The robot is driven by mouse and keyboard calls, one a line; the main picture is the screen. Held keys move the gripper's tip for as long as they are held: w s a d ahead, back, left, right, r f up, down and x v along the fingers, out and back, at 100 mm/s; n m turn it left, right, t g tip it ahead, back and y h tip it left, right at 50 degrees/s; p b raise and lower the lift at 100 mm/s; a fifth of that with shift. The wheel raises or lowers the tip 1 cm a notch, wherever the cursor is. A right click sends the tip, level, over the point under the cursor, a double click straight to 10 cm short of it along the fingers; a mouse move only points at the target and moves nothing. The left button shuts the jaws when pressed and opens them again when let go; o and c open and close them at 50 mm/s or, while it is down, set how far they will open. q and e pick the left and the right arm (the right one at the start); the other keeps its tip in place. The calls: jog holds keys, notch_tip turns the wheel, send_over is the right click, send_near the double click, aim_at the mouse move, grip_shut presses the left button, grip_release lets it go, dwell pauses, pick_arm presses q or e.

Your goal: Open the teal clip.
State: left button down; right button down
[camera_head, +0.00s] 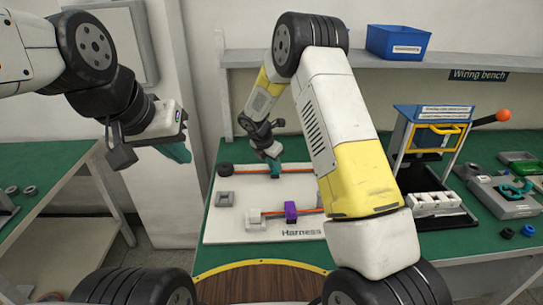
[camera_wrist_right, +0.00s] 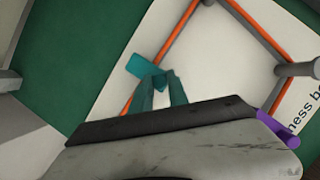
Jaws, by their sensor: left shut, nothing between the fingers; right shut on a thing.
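The teal clip (camera_wrist_right: 141,65) shows in the right wrist view as a flat teal piece by the orange cable, just past the fingertips. My right gripper (camera_wrist_right: 163,80) has teal fingers and is shut on the clip. Their contact is partly hidden, and I cannot tell whether the clip is open. In the head view my right gripper (camera_head: 274,168) is low over the far part of the white harness board (camera_head: 222,226), and the clip does not stand out from the teal fingertips. My left gripper (camera_head: 178,153) is shut and empty, raised in the air left of the board.
A purple clip (camera_head: 290,211) and a white block (camera_head: 254,216) sit on the board's near part, along the orange cable (camera_head: 312,211). A grey block (camera_head: 225,198) sits at left. A blue-topped press (camera_head: 436,113) with an orange-knobbed lever stands right. A shelf (camera_head: 480,61) spans the back.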

jog(key=shift+w, duration=0.1)
jog(key=g, duration=0.1)
jog(key=w+r+g, duration=0.1)
jog(key=g, duration=0.1)
jog(key=shift+w+a+r+n+g, duration=0.1)
jog(key=shift+w+r+n+g, duration=0.2)
jog(key=shift+r+g, duration=0.1)
jog(key=shift+w+r+g, duration=0.2)
jog(key=shift+w+g, duration=0.15)
jog(key=shift+g, duration=0.3)
jog(key=shift+w+r+g, duration=0.2)
jog(key=shift+w+g, duration=0.1)
jog(key=shift+g, duration=0.35)
jog(key=shift+w+r+g, duration=0.15)
jog(key=shift+g, duration=0.15)
